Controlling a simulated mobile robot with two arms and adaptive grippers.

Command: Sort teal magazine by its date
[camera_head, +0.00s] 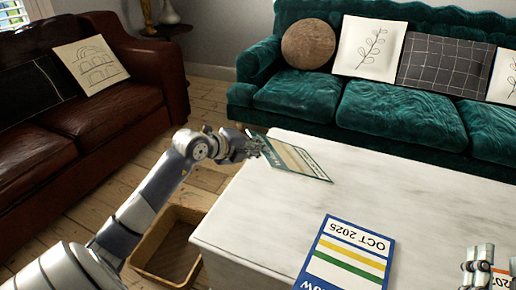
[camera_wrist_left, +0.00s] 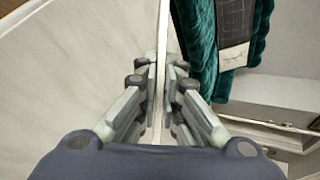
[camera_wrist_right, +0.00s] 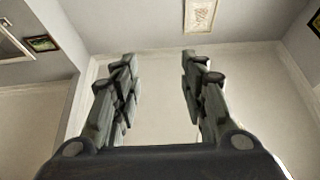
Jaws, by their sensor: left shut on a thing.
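The teal-edged magazine (camera_head: 302,161) is at the table's far left corner, tilted, with cream and yellow bands; its date cannot be read. My left gripper (camera_head: 259,146) is shut on its left end. The left wrist view shows the magazine (camera_wrist_left: 163,50) edge-on between the fingers (camera_wrist_left: 161,85). A blue magazine (camera_head: 344,262) marked OCT 2025 lies on the table's front part, upside down in the view. My right gripper (camera_head: 479,262) is at the lower right, open and empty in the right wrist view (camera_wrist_right: 160,75).
A white table (camera_head: 420,215) fills the middle and right, its centre bare. A woven basket (camera_head: 150,245) stands on the floor left of the table. Another magazine (camera_head: 501,279) shows partly at the lower right edge. A green sofa (camera_head: 390,115) and a brown sofa (camera_head: 110,115) stand behind.

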